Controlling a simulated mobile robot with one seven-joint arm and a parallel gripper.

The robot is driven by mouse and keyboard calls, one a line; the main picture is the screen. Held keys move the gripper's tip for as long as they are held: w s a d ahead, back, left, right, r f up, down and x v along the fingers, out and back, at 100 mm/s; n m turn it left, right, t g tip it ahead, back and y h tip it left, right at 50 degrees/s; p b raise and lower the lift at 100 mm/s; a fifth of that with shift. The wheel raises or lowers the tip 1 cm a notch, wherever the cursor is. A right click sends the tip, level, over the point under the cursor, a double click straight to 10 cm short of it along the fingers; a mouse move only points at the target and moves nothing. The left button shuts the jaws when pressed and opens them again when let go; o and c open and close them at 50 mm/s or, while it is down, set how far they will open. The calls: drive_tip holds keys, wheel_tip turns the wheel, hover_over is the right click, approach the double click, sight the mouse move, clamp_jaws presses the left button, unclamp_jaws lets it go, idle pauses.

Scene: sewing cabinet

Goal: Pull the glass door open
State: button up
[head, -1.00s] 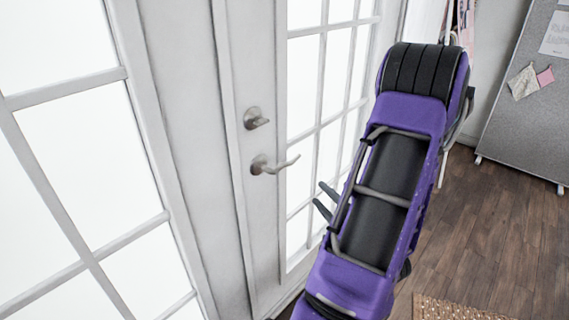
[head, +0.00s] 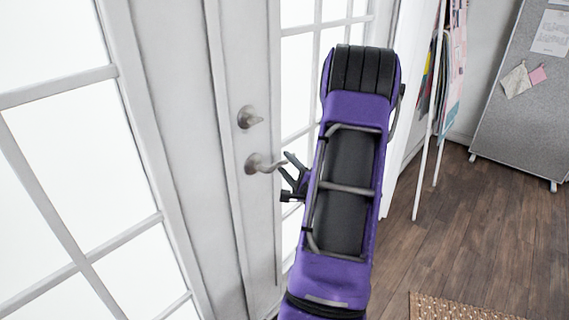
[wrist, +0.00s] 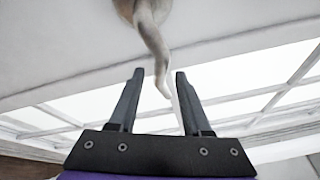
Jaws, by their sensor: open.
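The white glass door (head: 230,70) with paned glass stands at the middle left in the head view and looks shut. Its metal lever handle (head: 262,164) sticks out to the right below a round lock knob (head: 250,117). My gripper (head: 288,164) is open at the handle's free end in the head view. In the wrist view the curved handle (wrist: 152,42) comes down from the top, and its tip lies between the two open fingers of my gripper (wrist: 157,76). I cannot tell whether a finger touches it. My purple arm hides part of the door's glass.
A rack with hanging fabric or papers (head: 450,60) stands right of my arm. A grey pinboard (head: 530,90) on feet is at the far right. Wooden floor (head: 470,225) is free there, with a patterned mat (head: 460,307) in front.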

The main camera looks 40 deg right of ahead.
drive_tip(key=shift+x, duration=0.85)
clamp_jaws()
idle(0.8)
